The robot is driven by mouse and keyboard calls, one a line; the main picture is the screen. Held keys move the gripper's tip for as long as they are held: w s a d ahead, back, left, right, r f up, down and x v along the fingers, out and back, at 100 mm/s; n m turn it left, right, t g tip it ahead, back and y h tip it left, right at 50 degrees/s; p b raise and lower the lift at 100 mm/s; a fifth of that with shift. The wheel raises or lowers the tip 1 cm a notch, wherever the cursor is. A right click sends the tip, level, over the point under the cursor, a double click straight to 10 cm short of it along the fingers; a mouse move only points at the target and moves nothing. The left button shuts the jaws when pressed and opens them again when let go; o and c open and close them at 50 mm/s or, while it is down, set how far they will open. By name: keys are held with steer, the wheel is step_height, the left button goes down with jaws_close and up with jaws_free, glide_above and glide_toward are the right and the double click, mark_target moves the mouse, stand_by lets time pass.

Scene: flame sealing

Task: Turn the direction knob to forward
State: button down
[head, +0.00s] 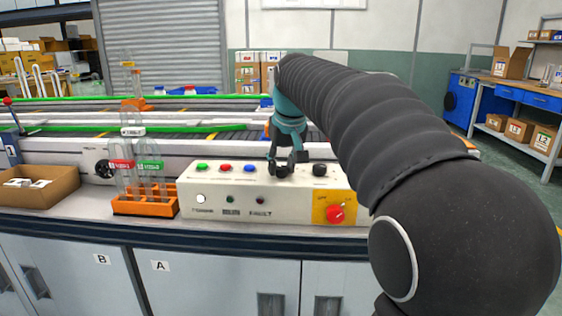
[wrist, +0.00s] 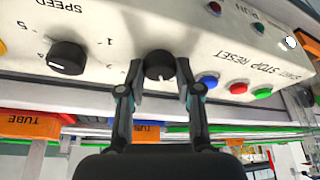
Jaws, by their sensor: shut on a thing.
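The direction knob (wrist: 159,65) is a small round black knob on the top of the white control box (head: 240,186). In the wrist view a light pointer mark shows on its lower side. My gripper (wrist: 158,82) points down at the box, with one finger on each side of this knob, shut on it. In the head view my gripper (head: 287,166) covers most of the knob. The knob's direction labels are hidden or cannot be read.
A black speed knob (head: 320,170) sits close beside my gripper. Green, red and blue buttons (head: 225,167) line the other side. A red rotary switch (head: 335,214) is on the box front. An orange rack (head: 146,205) with tubes and a cardboard box (head: 40,190) stand left.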

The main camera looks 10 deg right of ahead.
stand_by(0.3)
steer(key=c, duration=0.8)
jaws_free()
steer(key=v, duration=1.2)
steer(key=shift+w, duration=0.1)
steer(key=shift+m+t, duration=0.4)
steer(key=shift+t, duration=0.1)
steer(key=s+f, duration=0.8)
steer(key=f, duration=0.1)
steer(key=s+f, duration=0.9)
steer(key=s+a+f, duration=0.1)
steer(key=s+f, duration=0.7)
steer(key=f, duration=0.1)
steer(key=shift+s, duration=0.35)
